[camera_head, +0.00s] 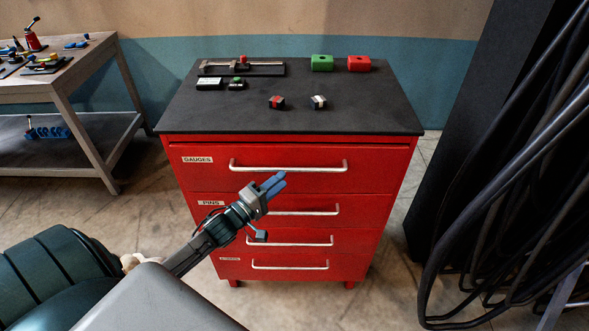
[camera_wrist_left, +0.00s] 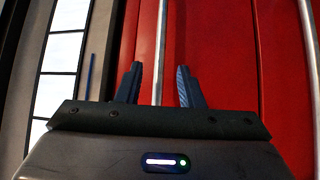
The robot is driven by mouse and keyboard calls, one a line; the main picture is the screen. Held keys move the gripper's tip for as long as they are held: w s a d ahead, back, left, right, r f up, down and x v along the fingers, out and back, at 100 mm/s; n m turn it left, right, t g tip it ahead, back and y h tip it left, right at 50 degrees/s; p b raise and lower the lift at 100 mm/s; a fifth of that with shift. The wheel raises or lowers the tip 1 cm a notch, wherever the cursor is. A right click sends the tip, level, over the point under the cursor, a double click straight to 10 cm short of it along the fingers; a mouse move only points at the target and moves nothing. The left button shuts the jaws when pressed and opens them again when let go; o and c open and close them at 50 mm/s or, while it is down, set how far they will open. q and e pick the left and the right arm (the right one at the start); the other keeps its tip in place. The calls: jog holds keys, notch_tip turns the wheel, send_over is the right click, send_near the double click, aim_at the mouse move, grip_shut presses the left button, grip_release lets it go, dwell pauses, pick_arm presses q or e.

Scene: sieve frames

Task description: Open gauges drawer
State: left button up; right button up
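The gauges drawer (camera_head: 214,176) is the top drawer of a red cabinet and has a white "GAUGES" label. Its front looks flush with the cabinet, so it appears shut. Its long silver bar handle (camera_head: 288,168) runs across the front. My left gripper (camera_head: 273,184) is in front of this drawer, with its blue fingertips just below the handle in the head view. In the left wrist view the gripper (camera_wrist_left: 157,85) is open, and a silver bar handle (camera_wrist_left: 160,45) shows between the two fingers. I cannot tell whether they touch it. My right gripper is not in view.
Lower drawers with similar handles (camera_head: 290,243) sit beneath. The black cabinet top (camera_head: 350,110) holds a caliper (camera_head: 225,66), a green block (camera_head: 322,63), a red block (camera_head: 359,64) and small parts. A workbench (camera_head: 84,65) stands at left, dark cables (camera_head: 500,190) hang at right.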

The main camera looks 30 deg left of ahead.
aim_at(294, 170)
pick_arm(q)
jog(key=p+x, duration=0.3)
jog(key=x, duration=0.2)
jog(key=shift+w+r, duration=0.15)
jog(key=shift+w, duration=0.2)
jog(key=shift+w+d, duration=0.15)
jog(key=shift+w, duration=0.25)
grip_shut()
